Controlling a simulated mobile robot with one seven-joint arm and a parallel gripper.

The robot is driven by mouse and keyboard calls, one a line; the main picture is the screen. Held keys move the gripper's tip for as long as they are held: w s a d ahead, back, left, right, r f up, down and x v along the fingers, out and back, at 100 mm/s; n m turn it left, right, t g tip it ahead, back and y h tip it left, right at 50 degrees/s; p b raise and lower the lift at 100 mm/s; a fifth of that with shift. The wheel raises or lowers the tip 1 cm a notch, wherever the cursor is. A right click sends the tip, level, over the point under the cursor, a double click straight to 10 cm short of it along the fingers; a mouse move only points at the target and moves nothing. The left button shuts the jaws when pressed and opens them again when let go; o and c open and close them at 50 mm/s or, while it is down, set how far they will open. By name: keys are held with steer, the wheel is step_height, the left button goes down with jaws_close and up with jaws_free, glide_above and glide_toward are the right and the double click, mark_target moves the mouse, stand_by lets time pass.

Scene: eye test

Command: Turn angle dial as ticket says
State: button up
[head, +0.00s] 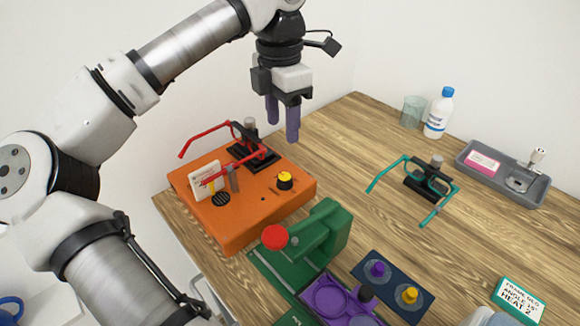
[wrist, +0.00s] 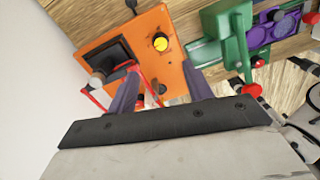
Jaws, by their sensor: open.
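The ticket (head: 520,299) is a white card with a teal border at the lower right; its small print seems to read frame red, an angle near 15° and heat 2. A navy panel (head: 392,294) carries a purple knob (head: 377,269) and a yellow knob (head: 410,295) on round grey scales. A black knob with a yellow top (head: 285,181) sits on the orange box (head: 240,219); it also shows in the wrist view (wrist: 160,43). I cannot read which is the angle dial. My gripper (head: 283,122), with purple fingers, is open and empty above the orange box, touching no knob.
Red glasses (head: 228,157) rest on the orange box's black stand. A green press (head: 322,239) with a red knob stands beside a purple tray (head: 327,279). Teal glasses (head: 419,187), a bottle (head: 438,113), a cup (head: 412,112) and a grey tray (head: 525,195) stand further right.

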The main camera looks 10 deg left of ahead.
mark_target(285, 176)
steer(key=f, duration=0.4)
steer(key=f+p, duration=0.1)
steer(key=f, duration=0.3)
steer(key=f+p, duration=0.1)
steer(key=f, duration=0.3)
steer(key=shift+s+d+f, duration=0.1)
steer(key=shift+s+d, duration=0.05)
steer(key=shift+d, duration=0.1)
steer(key=c, duration=1)
steer(key=shift+b, duration=0.4)
steer(key=shift+f+m+b, duration=0.15)
steer(key=shift+m+b, duration=0.5)
steer(key=shift+m, duration=0.05)
steer(key=shift+m+b, duration=1.2)
steer(key=m+b, duration=0.3)
steer(key=m, duration=0.3)
steer(key=shift+r, duration=0.2)
